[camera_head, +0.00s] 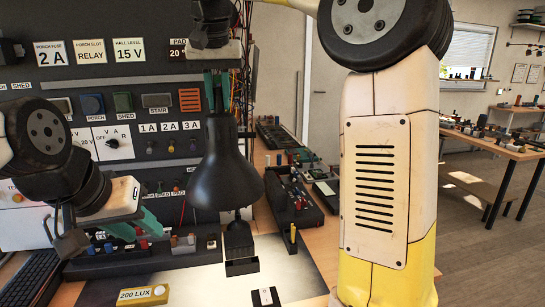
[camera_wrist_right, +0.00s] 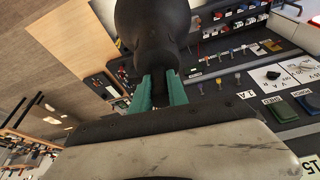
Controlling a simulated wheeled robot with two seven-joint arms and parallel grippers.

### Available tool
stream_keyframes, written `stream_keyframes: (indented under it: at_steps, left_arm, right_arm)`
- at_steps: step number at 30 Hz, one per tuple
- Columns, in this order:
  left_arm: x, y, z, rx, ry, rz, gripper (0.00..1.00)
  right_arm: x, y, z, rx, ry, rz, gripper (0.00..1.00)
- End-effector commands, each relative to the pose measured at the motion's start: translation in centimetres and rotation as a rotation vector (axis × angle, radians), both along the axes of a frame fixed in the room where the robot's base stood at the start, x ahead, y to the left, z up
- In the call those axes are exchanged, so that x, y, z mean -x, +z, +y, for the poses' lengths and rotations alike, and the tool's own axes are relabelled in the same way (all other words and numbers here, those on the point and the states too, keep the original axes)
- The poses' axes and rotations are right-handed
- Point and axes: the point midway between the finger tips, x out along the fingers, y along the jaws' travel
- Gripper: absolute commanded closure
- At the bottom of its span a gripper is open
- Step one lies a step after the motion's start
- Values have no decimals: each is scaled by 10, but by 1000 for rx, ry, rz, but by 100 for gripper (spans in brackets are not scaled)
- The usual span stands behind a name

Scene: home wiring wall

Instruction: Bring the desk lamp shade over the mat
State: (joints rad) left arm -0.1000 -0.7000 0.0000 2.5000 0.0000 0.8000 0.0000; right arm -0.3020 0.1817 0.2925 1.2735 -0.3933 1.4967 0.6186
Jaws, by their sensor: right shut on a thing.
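The black desk lamp shade (camera_head: 226,170) hangs mouth down in the middle of the head view, above the bench and the back part of the pale mat (camera_head: 205,285). My right gripper (camera_head: 217,92) is above the shade, its green fingers shut on the shade's narrow top. In the right wrist view, the shade (camera_wrist_right: 153,30) is between the fingers of my right gripper (camera_wrist_right: 158,92). My left gripper (camera_head: 95,230) is low at the left, its fingers apart and empty. Part of the lamp's stand (camera_head: 238,235) shows behind the shade; the rest is hidden.
A dark panel (camera_head: 110,100) with switches and labels stands behind. A black tray (camera_head: 295,200) is to the right. A keyboard (camera_head: 28,280) is at lower left.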

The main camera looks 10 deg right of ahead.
Motion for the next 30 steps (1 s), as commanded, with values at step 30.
stream_keyframes:
  at_steps: [30]
  left_arm:
    - [0, 0, 0, 0, 0, 0, 64]
  right_arm:
    - [-7, 0, 41, -2, 3, -1, 100]
